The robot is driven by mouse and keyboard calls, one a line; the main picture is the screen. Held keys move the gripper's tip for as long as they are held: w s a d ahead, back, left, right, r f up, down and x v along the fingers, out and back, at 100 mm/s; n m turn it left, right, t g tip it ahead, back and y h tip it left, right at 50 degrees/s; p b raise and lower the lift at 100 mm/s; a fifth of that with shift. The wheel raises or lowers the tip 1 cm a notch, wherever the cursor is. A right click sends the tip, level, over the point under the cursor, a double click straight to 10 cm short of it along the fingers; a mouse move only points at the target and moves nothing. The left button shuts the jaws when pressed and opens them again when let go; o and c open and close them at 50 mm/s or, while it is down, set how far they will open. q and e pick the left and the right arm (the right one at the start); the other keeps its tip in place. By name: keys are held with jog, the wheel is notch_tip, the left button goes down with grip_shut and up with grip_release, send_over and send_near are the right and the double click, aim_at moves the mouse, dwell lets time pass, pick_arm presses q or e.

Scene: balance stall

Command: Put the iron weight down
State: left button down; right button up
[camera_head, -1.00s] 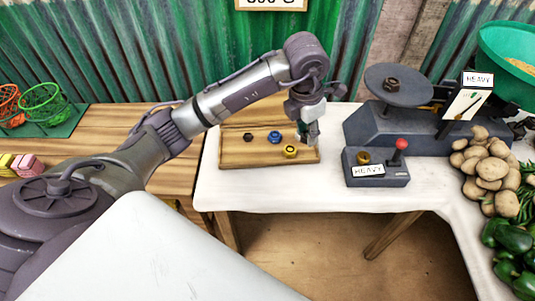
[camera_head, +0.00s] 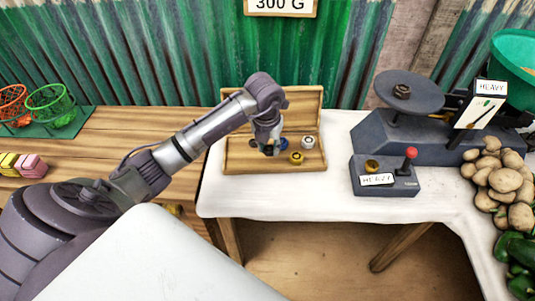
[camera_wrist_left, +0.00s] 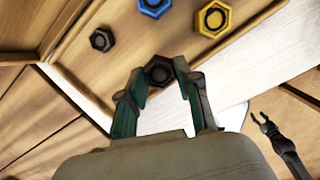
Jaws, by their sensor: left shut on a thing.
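My left gripper (camera_head: 268,150) is over the left part of the open wooden weight box. In the left wrist view, its green-padded fingers (camera_wrist_left: 161,82) are shut on the iron weight (camera_wrist_left: 160,71), a dark hexagonal piece with a hole. The gripper hides this weight in the head view; its height above the box is hard to judge. A smaller dark weight (camera_wrist_left: 102,39), a blue weight (camera_wrist_left: 154,6) and a yellow weight (camera_wrist_left: 213,18) lie in the box. A silver weight (camera_head: 307,142) sits at its right. My right gripper (camera_wrist_left: 263,119) appears small and open in the wrist view.
A scale (camera_head: 420,138) stands right of the box, with a dark weight (camera_head: 402,90) on its pan. A grey box with a red-knobbed lever (camera_head: 411,153) is before it. Potatoes (camera_head: 505,180) lie at the right. White tabletop (camera_head: 270,196) is clear before the weight box.

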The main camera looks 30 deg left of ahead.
aim_at(267, 162)
pick_arm(q)
jog(key=shift+a+f, duration=0.25)
jog(key=shift+f, duration=0.2)
notch_tip(267, 162, down, 3)
jog(key=shift+f, duration=0.2)
jog(key=shift+f, duration=0.15)
jog(key=c, duration=0.8)
grip_release()
